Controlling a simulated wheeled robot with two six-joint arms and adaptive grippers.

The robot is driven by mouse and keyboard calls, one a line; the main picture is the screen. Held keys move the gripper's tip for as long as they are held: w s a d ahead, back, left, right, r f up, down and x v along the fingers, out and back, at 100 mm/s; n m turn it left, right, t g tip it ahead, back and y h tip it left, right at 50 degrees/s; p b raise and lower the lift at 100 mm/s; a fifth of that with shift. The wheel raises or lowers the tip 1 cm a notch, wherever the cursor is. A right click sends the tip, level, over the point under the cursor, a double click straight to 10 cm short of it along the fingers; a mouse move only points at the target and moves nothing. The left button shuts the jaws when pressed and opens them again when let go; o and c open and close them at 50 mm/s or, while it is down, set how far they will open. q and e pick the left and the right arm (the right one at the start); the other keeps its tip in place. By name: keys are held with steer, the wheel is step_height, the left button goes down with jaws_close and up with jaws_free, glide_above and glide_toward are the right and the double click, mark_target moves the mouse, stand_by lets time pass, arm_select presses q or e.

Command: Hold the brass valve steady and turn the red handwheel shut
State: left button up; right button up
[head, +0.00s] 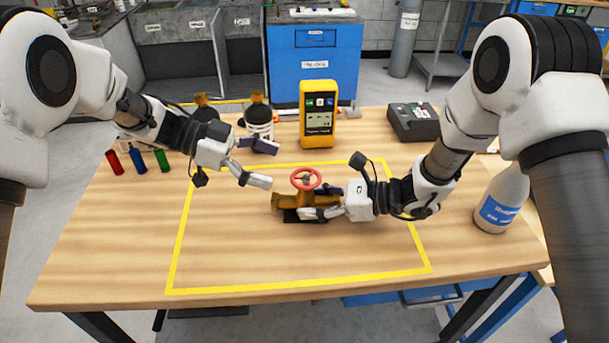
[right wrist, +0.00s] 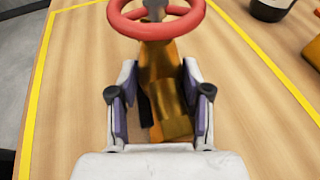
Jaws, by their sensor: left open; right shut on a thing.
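The brass valve (head: 288,200) lies on the table inside the yellow outline, its body roughly horizontal. The red handwheel (head: 306,188) sits on top of it; it also shows in the right wrist view (right wrist: 150,31). My right gripper (head: 325,212) comes from the right and is shut on the valve's right end. In the right wrist view the brass body (right wrist: 165,75) lies between its two fingers. My left gripper (head: 262,164) is open and empty, up and left of the handwheel, apart from it.
A yellow meter (head: 317,115) stands behind the outline, with dark-topped containers (head: 259,118) to its left. Small red, blue and green cylinders (head: 138,160) stand at the left. A white bottle (head: 500,200) stands at the right edge. The front of the yellow outline (head: 300,285) is clear.

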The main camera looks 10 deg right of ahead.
mark_target(304, 176)
arm_select(q)
steer(key=x, duration=0.8)
steer(key=shift+c, duration=0.3)
steer(key=c, duration=1.1)
